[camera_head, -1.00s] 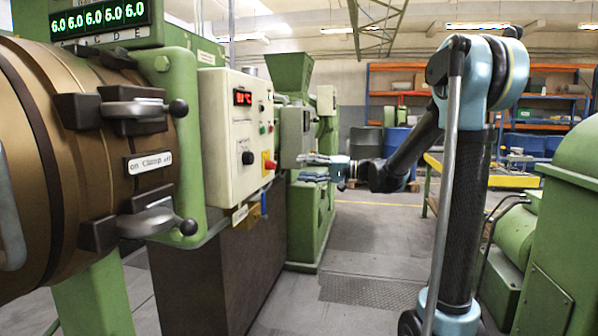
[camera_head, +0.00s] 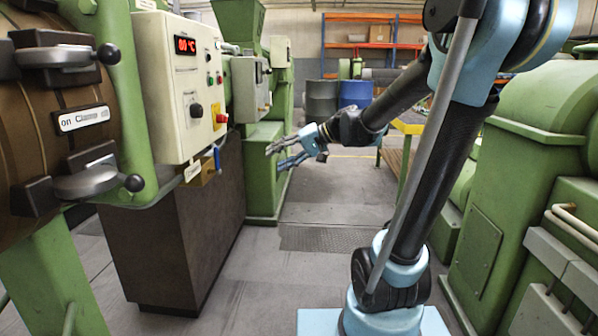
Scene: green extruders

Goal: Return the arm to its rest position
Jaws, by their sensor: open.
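My arm rises from its blue base at the lower right, bends at the blue elbow joint at the top right, and reaches down and left. My gripper (camera_head: 281,156) is at its end, in the middle of the view. Its grey and blue fingers are spread open and point left. Nothing shows between them. It hangs in the air over the aisle, in front of the far green machine (camera_head: 262,205). From this view I cannot tell how far it is from that machine.
A cream control box (camera_head: 163,125) with a red display sits left of my gripper above a brown cabinet (camera_head: 185,250). A brown cylinder with clamp handles (camera_head: 75,55) is at far left. Green machinery (camera_head: 540,110) stands close on the right. The floor aisle (camera_head: 270,275) is clear.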

